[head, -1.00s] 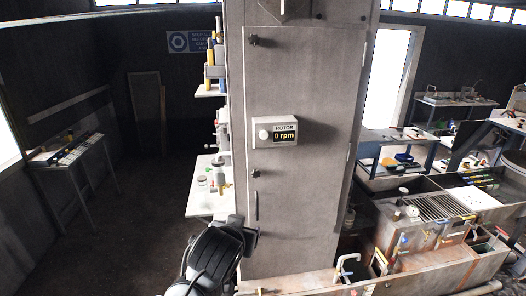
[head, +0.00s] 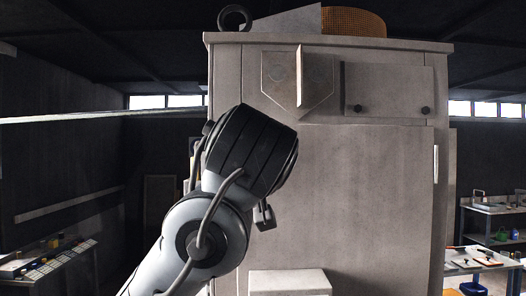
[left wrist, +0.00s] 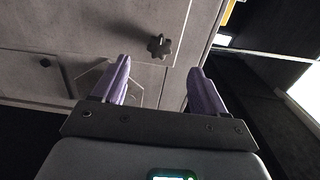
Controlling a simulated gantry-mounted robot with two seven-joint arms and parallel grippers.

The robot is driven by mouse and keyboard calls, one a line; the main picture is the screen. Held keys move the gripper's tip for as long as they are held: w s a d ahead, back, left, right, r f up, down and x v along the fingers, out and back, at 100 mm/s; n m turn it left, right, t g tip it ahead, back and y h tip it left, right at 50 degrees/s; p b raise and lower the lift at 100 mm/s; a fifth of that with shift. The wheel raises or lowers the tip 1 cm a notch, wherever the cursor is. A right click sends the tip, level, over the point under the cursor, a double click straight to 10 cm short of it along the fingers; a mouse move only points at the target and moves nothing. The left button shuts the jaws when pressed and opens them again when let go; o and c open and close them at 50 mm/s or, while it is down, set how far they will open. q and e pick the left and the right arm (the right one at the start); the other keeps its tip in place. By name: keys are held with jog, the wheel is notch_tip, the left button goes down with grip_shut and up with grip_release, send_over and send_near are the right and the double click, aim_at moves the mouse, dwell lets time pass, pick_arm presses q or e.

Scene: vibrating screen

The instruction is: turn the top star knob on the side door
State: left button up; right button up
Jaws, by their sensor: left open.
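The side door (head: 375,185) is a tall grey panel on the front of the grey cabinet. Its top star knob (left wrist: 158,47) is dark and shows in the left wrist view, just beyond and between my fingertips in the picture. In the head view my left arm hides that knob. My left gripper (left wrist: 160,68) is open and empty, its two pale purple fingers on either side of the knob in the picture. I cannot tell the remaining gap to the knob. In the head view my left wrist covers the door's upper left part. My right gripper is not in view.
Above the door are a pentagonal plate with a projecting fin (head: 299,78) and a small panel with dark knobs (head: 388,88). The rotor display box (head: 290,282) sticks out below. Workbenches stand at the left (head: 50,262) and right (head: 492,222).

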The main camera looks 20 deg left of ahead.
pick_arm(q)
jog(key=p+x, duration=0.5)
jog(key=x, duration=0.6)
jog(key=shift+r, duration=0.5)
jog(key=shift+a, duration=0.1)
jog(key=shift+c, duration=0.4)
jog(key=c, duration=0.9)
